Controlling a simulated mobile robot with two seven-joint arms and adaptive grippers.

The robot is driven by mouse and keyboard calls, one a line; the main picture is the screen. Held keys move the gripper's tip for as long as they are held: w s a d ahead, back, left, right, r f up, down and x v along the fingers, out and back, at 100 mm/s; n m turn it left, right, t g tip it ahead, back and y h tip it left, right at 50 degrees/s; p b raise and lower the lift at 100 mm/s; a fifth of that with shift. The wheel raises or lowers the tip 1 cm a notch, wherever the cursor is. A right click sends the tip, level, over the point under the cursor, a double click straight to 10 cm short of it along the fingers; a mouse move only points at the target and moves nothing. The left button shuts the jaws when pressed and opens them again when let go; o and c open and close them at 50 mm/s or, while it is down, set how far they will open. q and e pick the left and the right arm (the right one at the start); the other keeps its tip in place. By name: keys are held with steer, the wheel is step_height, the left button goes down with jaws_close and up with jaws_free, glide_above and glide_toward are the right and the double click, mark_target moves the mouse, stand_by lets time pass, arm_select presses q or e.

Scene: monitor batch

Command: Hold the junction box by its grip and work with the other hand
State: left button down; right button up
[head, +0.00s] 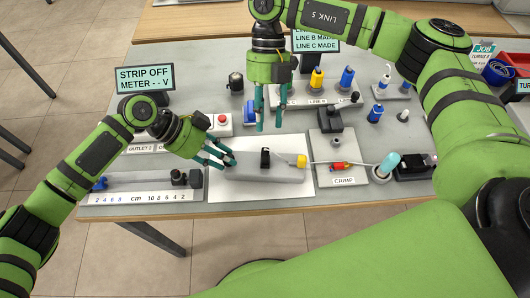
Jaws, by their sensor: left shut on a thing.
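The grey junction box (285,175) lies on a white mat (300,195) near the table's front edge. A black part (265,157) stands on its top, and a yellow connector (299,160) sits at its right end. My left gripper (229,161) is at the box's left end, shut on its grip, which the fingers largely hide. My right gripper (269,122) points down above the table behind the box. Its teal fingers are apart with nothing seen between them. A pale wire (320,162) runs right from near the yellow connector.
The crimp plate (336,147) holds a red piece (340,166). Right of it are a cup with a teal-topped item (386,163) and a black device (413,166). Behind stands a rack (300,102) with yellow and blue connectors. A ruler fixture (140,196) lies left; signs (145,79) stand behind.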

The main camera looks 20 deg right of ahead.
mark_target(266, 148)
steer(key=shift+x, duration=4.2)
jaws_close()
